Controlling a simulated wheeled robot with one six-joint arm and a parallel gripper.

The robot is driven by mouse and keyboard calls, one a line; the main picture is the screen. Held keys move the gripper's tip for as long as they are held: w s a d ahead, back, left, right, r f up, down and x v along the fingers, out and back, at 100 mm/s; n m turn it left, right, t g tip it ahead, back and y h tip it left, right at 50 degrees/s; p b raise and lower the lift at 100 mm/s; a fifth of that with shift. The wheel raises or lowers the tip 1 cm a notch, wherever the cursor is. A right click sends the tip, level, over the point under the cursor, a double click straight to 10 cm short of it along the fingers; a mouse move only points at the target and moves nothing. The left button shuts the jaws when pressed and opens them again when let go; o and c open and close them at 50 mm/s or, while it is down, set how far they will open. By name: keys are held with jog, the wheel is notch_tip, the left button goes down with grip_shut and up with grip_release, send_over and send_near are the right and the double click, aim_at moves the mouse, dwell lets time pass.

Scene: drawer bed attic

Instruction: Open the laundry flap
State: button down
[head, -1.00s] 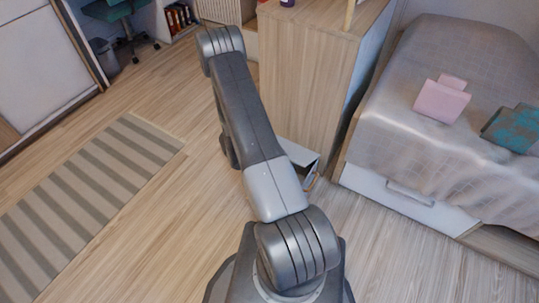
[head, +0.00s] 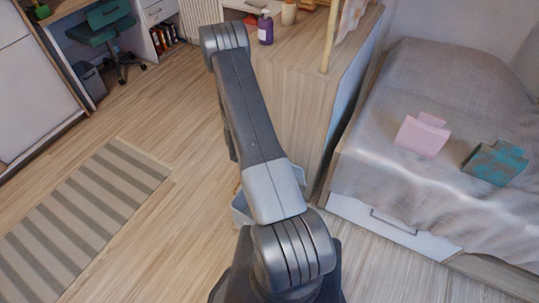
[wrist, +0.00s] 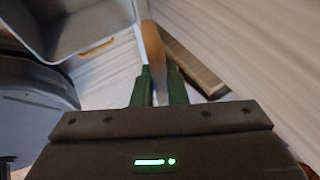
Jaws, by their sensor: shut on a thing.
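The pale open-topped bin of the laundry flap (wrist: 72,45) shows at the upper left of the wrist view, with its inside visible. In the head view parts of what looks like the same flap (head: 240,208) show on both sides of my arm, low by the wooden cabinet (head: 290,110). My gripper (wrist: 162,82) has its green fingers shut on a wooden handle (wrist: 153,48) beside the bin. The joint between handle and flap is not clear. My arm hides the gripper in the head view.
The bed (head: 380,165) with a pink item (head: 422,135) and a teal item (head: 495,163) stands at the right, above a white drawer (head: 375,225). A purple bottle (head: 265,28) stands on the cabinet. A striped rug (head: 88,220) and clear floor lie at the left.

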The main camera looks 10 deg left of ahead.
jog(key=shift+w, duration=0.1)
dwell(0.3)
jog(key=c, duration=1.5)
grip_release()
jog(key=shift+o, duration=0.2)
jog(key=shift+r, duration=0.1)
jog(key=p+v, duration=0.1)
jog(key=v, duration=1.2)
jog(key=shift+r+p, duration=0.3)
jog(key=shift+p, duration=0.1)
jog(key=shift+a, duration=0.15)
jog(key=b+x, duration=0.1)
jog(key=x, duration=1.2)
jog(key=shift+d+f+b, duration=0.2)
jog(key=shift+f+b, duration=0.2)
jog(key=shift+a, duration=0.1)
